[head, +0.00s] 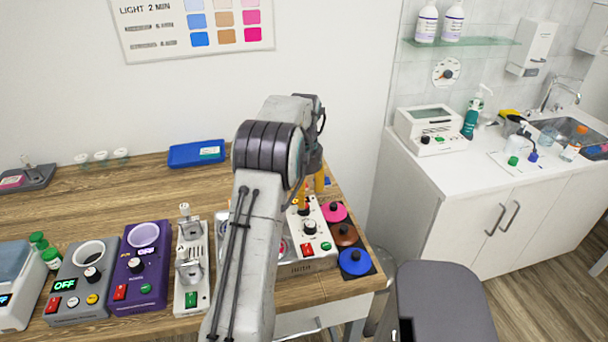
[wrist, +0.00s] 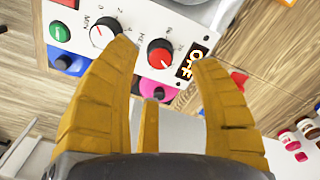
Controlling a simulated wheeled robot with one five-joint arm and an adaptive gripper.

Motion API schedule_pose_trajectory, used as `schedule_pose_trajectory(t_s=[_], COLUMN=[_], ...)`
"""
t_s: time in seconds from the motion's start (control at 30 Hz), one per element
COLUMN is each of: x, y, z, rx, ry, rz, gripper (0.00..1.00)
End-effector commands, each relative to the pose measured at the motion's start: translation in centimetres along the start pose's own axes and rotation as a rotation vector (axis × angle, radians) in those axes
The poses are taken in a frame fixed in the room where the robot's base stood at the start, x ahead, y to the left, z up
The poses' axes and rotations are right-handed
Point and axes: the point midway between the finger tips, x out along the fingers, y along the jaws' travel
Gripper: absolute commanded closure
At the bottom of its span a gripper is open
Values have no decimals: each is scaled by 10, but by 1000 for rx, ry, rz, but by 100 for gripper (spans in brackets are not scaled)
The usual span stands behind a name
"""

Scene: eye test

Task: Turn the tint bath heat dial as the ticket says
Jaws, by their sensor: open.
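The tint bath (head: 290,268) is a pale control box at the table's right end, partly hidden by my arm. In the wrist view its white panel (wrist: 132,62) carries a red-ringed dial with a black cap (wrist: 160,53), beside lettering starting "HE". A white-ringed dial (wrist: 103,32) is marked "MIN". A display (wrist: 191,60) reads OFF. My gripper (wrist: 166,56) has yellow fingers, open and empty, with the red-ringed dial between the fingertips in the picture; contact cannot be told. In the head view its fingers (head: 320,182) are mostly hidden behind my arm.
A wall sheet (head: 190,28) reads "LIGHT 2 MIN" above colour swatches; its top is cut off. Pink (head: 334,211), brown (head: 345,234) and blue (head: 354,262) lidded pots stand right of the box. Grey (head: 82,285) and purple (head: 140,270) devices stand left.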

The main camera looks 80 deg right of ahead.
Motion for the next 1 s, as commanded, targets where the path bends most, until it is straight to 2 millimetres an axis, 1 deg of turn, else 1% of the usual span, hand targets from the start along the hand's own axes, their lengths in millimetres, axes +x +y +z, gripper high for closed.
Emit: schedule_pose_trajectory(t_s=[0.03, 0.2, 0.43, 0.63, 1.0], x=[-10, -37, -60, -67, -68], y=[0, 0, 0, 0, 0], z=[-1, 0, 0, 0, 0], rx=[0, 0, 0, 0, 0], ry=[4, 2, 0, -1, -2], rz=[-2, -1, 0, 1, 1], gripper=[44, 44, 44, 44, 44])
